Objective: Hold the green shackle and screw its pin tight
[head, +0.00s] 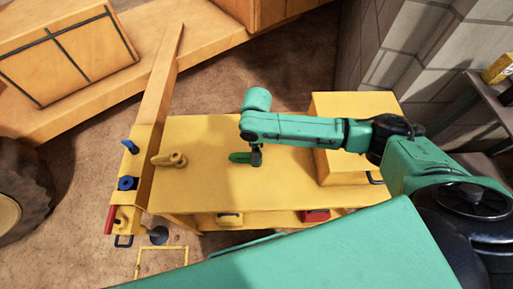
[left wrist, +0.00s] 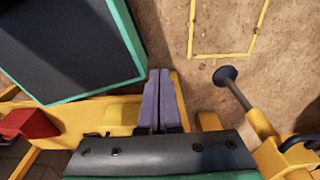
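The green shackle (head: 239,157) lies on the yellow table (head: 205,135) near its middle. It is small in the head view, and its pin cannot be made out. My right gripper (head: 256,161) points down at the shackle's right end and partly covers it. Whether its fingers are open or closed on the shackle cannot be told. My left gripper is outside the head view. In the left wrist view its two purple-grey fingers (left wrist: 159,101) lie side by side, shut with nothing visible between them. The shackle is not in the left wrist view.
A yellow box (head: 355,107) stands at the table's right end. A yellow ringed fitting (head: 169,160) is at the left end, beside a tall yellow beam (head: 159,90). A red object (head: 315,215) sits below the tabletop. A dark disc on a rod (left wrist: 225,75) shows in the left wrist view.

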